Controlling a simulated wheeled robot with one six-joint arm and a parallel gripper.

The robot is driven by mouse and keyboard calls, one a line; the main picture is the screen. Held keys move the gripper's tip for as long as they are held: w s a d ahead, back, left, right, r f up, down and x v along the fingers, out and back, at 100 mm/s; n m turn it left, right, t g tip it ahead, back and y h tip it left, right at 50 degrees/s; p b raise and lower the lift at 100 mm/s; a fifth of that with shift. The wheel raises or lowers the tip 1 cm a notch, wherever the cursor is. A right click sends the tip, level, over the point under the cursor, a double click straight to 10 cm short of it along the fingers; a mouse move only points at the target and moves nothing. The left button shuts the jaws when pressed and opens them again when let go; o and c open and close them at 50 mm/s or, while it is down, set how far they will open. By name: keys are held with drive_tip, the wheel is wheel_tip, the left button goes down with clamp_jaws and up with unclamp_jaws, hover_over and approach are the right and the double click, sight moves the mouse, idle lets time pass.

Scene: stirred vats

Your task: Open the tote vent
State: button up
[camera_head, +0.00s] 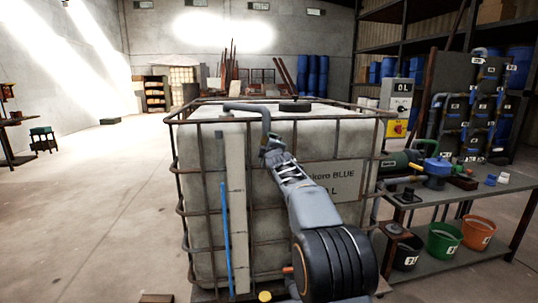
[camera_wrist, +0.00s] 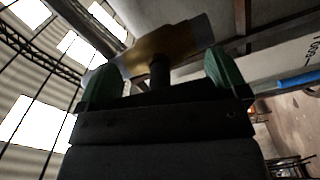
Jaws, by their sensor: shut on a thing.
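The tote (camera_head: 205,155) is a pale, boxy tank in a rusty metal cage, in the middle of the head view.
A dark round lid (camera_head: 295,106) sits on top of the tote. A blue upright tube (camera_head: 226,240) runs down its front.

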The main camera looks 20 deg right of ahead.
drive_tip(key=shift+n, duration=0.5)
idle(0.3)
drive_tip(key=o, duration=0.6)
drive_tip(key=shift+s+b, duration=0.1)
drive_tip(key=shift+b, duration=0.25)
drive_tip(key=b+v, duration=0.3)
drive_tip(key=v, duration=1)
drive_tip(key=shift+s, duration=0.35)
